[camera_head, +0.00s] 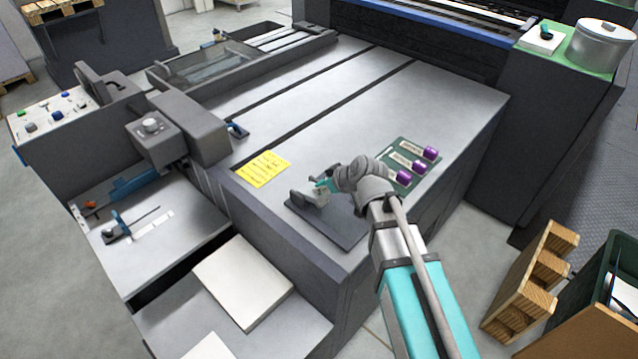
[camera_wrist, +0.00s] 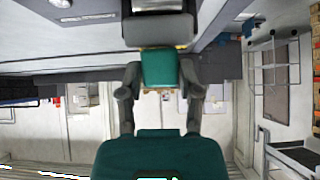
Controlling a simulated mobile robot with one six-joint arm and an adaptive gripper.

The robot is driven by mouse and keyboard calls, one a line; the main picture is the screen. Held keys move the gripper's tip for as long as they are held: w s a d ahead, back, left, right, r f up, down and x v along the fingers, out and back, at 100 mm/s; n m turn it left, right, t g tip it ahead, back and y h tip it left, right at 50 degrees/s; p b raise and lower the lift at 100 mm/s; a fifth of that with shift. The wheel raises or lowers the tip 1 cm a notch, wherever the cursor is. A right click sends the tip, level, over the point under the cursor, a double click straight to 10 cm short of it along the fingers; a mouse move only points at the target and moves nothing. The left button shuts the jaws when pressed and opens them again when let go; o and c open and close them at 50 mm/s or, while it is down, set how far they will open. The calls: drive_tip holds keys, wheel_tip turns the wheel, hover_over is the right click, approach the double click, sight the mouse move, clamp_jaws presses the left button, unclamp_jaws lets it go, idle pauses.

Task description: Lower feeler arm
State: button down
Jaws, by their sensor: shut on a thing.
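A dark grey base plate (camera_head: 335,222) lies near the front edge of the machine top. A small grey fixture (camera_head: 316,198) stands at its left part; I take it for the feeler arm's mount. My gripper (camera_head: 327,184) is at this fixture, with a bit of teal showing at its tip. In the wrist view my gripper (camera_wrist: 160,75) has its two fingers closed on a teal block (camera_wrist: 160,66). A grey rounded part (camera_wrist: 157,31) lies just beyond the block. My wrist hides much of the fixture in the head view, so the arm's angle cannot be told.
A yellow note (camera_head: 264,169) lies left of the plate. A dark green board (camera_head: 411,165) with several purple-ended pieces lies right of my wrist. A grey block unit (camera_head: 170,128) stands at the left. The machine top (camera_head: 370,95) behind is mostly clear.

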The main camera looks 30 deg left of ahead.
sight(325, 198)
drive_tip(key=shift+s+d+f+b, duration=0.15)
drive_tip(key=shift+d+f+b, duration=0.4)
drive_tip(key=shift+f+b, duration=0.25)
drive_tip(key=shift+s+d+f+b, duration=0.1)
drive_tip(key=shift+d+f+b, duration=0.45)
drive_tip(key=shift+f+b, duration=0.15)
drive_tip(key=shift+f, duration=0.1)
drive_tip(key=shift+c, duration=1.4)
unclamp_jaws()
